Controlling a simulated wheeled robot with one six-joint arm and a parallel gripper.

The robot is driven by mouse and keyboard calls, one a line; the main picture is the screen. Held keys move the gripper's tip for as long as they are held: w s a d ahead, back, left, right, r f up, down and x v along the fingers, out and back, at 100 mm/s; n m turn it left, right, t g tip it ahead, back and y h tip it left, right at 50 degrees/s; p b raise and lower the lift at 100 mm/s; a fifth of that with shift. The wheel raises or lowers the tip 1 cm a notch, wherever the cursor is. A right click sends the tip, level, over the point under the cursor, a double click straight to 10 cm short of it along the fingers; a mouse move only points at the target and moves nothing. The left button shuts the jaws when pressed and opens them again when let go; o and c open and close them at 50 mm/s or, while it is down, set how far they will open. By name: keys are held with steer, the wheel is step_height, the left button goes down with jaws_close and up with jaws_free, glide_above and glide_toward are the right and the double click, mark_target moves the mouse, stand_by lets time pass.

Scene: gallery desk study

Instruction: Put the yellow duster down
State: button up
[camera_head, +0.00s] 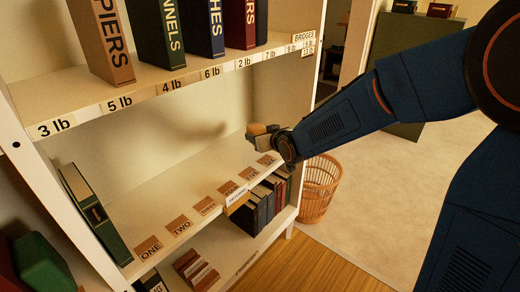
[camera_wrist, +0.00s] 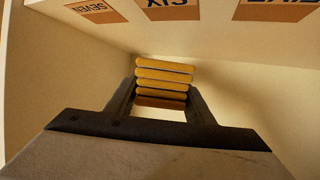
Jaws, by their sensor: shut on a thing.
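The yellow duster (camera_wrist: 164,78) shows in the wrist view as a stack of yellow layers between my two gripper fingers (camera_wrist: 160,98). My gripper is shut on it. In the head view, my gripper (camera_head: 262,139) reaches into the middle bay of the white shelf from the right, with a small yellow part of the duster (camera_head: 257,129) at its tip. The middle shelf board (camera_head: 150,205) lies below, with brown number labels along its front. I cannot tell the exact gap between the duster and the board.
Upright books (camera_head: 160,30) stand on the upper shelf, above my gripper. A dark green book (camera_head: 95,215) leans at the middle shelf's left end. Books (camera_head: 262,205) stand on the lower shelf. A wicker basket (camera_head: 318,190) is on the floor. Much of the middle shelf is clear.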

steer(key=shift+f, duration=2.55)
steer(key=o, duration=1.1)
steer(key=shift+f, duration=0.1)
steer(key=shift+o, duration=0.2)
steer(key=v, duration=1.2)
steer(key=shift+d, duration=0.1)
